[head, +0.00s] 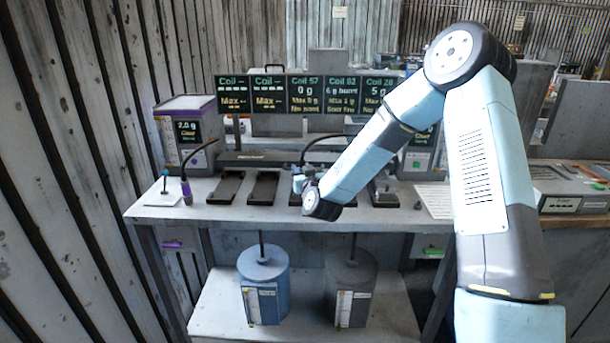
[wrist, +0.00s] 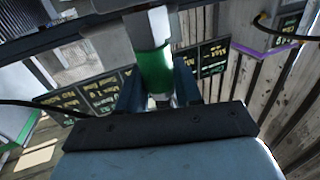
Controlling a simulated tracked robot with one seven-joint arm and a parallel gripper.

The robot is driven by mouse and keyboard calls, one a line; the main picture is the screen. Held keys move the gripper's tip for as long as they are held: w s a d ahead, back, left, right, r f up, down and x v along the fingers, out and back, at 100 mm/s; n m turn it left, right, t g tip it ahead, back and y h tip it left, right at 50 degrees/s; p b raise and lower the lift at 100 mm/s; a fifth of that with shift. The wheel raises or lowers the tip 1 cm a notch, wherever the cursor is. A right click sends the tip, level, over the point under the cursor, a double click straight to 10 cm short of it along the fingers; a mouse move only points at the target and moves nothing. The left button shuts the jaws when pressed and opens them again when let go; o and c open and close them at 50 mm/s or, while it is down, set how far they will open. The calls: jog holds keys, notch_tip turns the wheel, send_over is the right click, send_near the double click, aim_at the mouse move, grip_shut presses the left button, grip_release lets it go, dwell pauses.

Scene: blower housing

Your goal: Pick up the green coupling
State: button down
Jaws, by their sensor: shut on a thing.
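The green coupling (wrist: 156,72) shows in the wrist view as a short green cylinder below a pale metal part, between the two fingers. My gripper (wrist: 158,90) is shut on it. In the head view my gripper (head: 299,182) is over the bench top among the dark trays, small and partly hidden by my wrist. The coupling cannot be made out there.
The bench top (head: 165,212) carries several dark trays (head: 263,188), a purple-based black cable (head: 187,190) and a grey box (head: 188,130) at left. Display panels (head: 306,93) stand behind. A blue canister (head: 263,285) and a dark canister (head: 350,285) sit on the lower shelf.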

jog(key=shift+r, duration=0.5)
jog(key=s+d+r, duration=0.7)
jog(key=s+r, duration=0.4)
jog(key=shift+s+d+r, duration=0.35)
jog(key=shift+s, duration=0.05)
dwell(1.0)
